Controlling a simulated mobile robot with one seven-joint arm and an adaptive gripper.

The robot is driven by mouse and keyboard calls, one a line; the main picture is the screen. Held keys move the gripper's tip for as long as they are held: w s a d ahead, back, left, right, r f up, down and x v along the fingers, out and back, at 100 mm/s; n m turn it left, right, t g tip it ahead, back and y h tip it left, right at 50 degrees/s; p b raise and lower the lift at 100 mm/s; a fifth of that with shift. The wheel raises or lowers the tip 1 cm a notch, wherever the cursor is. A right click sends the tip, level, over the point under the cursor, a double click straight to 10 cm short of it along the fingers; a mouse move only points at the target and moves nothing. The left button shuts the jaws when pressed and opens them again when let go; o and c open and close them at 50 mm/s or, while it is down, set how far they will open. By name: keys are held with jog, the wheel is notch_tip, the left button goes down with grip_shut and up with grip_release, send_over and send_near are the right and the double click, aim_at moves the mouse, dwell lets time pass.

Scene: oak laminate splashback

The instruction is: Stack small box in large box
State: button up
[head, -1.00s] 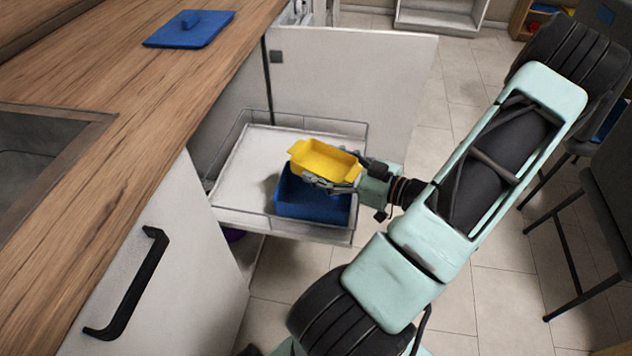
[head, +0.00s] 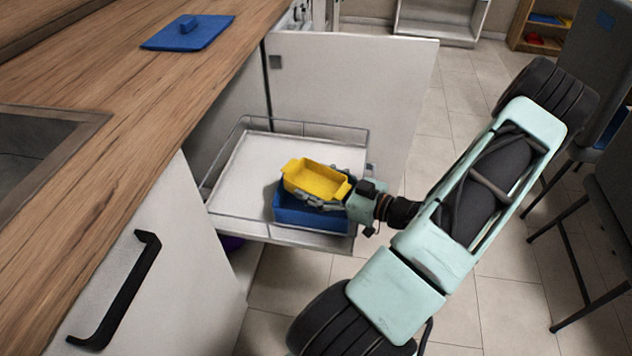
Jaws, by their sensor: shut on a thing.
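The small yellow box (head: 316,178) is upright, with its open top facing up. It is over the larger blue box (head: 297,215) and hides most of the blue box's opening, so I cannot tell how far inside it sits. The blue box stands on the white pull-out shelf (head: 243,170), near its front right corner. My gripper (head: 325,200) reaches in from the right and is shut on the yellow box's near right side. The fingertips are partly hidden against the box.
A wire rail (head: 300,124) edges the pull-out shelf. An open white cabinet door (head: 360,90) stands behind it. A blue lid (head: 188,32) lies on the wooden counter (head: 150,120) at the upper left. The shelf's left part is clear. Dark chairs (head: 590,170) stand at the right.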

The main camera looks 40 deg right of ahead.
jog(key=shift+f, duration=0.5)
jog(key=o, duration=1.2)
jog(key=shift+c, duration=0.2)
jog(key=shift+r, duration=0.1)
jog(key=shift+r, duration=0.25)
jog(key=shift+r+p, duration=0.4)
jog(key=shift+r, duration=0.2)
jog(key=p+v, duration=0.2)
jog(key=v, duration=1)
jog(key=shift+f+p, duration=0.3)
jog(key=shift+f, duration=0.05)
